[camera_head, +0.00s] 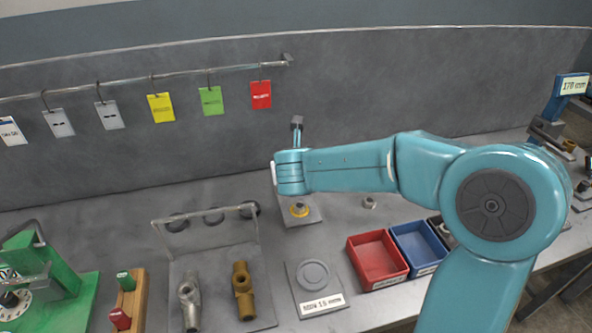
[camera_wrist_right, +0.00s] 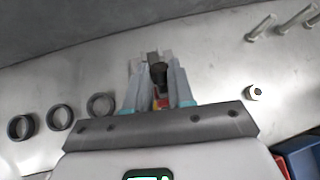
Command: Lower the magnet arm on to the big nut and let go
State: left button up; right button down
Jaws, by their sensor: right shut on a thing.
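The magnet stand has a grey base plate (camera_head: 312,219) against the back wall, with a short post (camera_head: 297,124) showing above my right arm. A yellow ring-shaped seat with a small grey piece in it (camera_head: 299,210) is on the plate. A grey nut (camera_head: 369,202) stands on the bench right of the stand; it also shows in the right wrist view (camera_wrist_right: 253,93). I cannot tell which piece is the big nut. In the right wrist view my right gripper (camera_wrist_right: 156,68) is shut on the dark magnet arm (camera_wrist_right: 159,75). My right wrist hides this grip in the head view. My left gripper is out of view.
A red bin (camera_head: 377,257) and a blue bin (camera_head: 418,247) stand right of a labelled grey plate (camera_head: 306,300). Valve bodies (camera_head: 242,290) and a wire rack (camera_head: 205,215) are to the left. Coloured tags (camera_head: 211,101) hang from a rail above. Several bolts (camera_wrist_right: 262,27) lie beyond the nut.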

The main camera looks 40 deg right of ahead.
jog(key=shift+s+a+f, duration=0.15)
jog(key=shift+s+f, duration=0.05)
jog(key=shift+f, duration=0.15)
jog(key=c, duration=1)
grip_release()
jog(key=shift+o, duration=0.2)
jog(key=shift+r, duration=0.25)
jog(key=p+v, duration=0.3)
jog(key=v, duration=1.3)
jog(key=shift+s+a, duration=0.1)
